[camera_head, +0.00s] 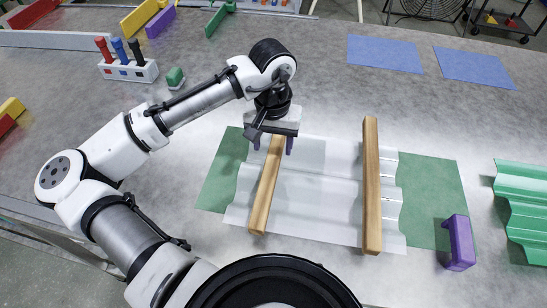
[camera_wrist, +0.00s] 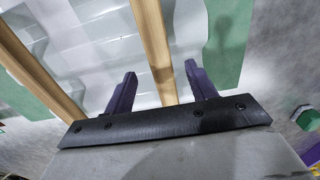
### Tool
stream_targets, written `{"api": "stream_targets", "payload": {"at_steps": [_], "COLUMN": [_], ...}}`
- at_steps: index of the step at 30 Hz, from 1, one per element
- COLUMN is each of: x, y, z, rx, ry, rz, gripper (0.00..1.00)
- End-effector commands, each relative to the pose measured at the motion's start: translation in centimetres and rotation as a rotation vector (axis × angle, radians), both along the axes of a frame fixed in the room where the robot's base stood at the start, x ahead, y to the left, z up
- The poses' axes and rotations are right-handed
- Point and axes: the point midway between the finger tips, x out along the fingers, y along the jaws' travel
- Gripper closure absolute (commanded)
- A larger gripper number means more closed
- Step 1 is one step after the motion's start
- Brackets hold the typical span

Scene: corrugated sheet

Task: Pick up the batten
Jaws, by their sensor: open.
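Two wooden battens lie across a pale corrugated sheet (camera_head: 316,190). The left batten (camera_head: 264,195) is near my gripper (camera_head: 273,148), and the right batten (camera_head: 371,190) lies apart. My gripper is open over the far end of the left batten, with one purple finger on each side of it. In the wrist view the fingers (camera_wrist: 160,72) stand either side of that batten (camera_wrist: 152,38), with gaps showing on both sides. The other batten (camera_wrist: 38,72) runs along the left there. Whether the fingers reach down to the batten's depth is unclear.
The sheet lies on a green mat (camera_head: 437,195). A purple block (camera_head: 459,243) stands at the mat's right corner, and a green corrugated sheet (camera_head: 524,205) is at the right edge. A rack of coloured tools (camera_head: 128,71) stands at the back left. Blue mats (camera_head: 385,53) lie behind.

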Motion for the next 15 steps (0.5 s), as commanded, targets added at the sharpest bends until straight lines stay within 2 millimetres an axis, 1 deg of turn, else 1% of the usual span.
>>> {"api": "stream_targets", "payload": {"at_steps": [5,9,12,15], "x": [0.5,0.6,0.6,0.7], "y": [-0.1,-0.2,-0.2,-0.2], "z": [-2.0,-4.0,-4.8,-5.0], "rx": [0.002,0.001,0.0,0.0], "ry": [0.003,0.003,0.0,0.0], "rz": [0.001,0.0,-0.001,-0.001], "gripper": [0.44,0.44,0.44,0.44]}}
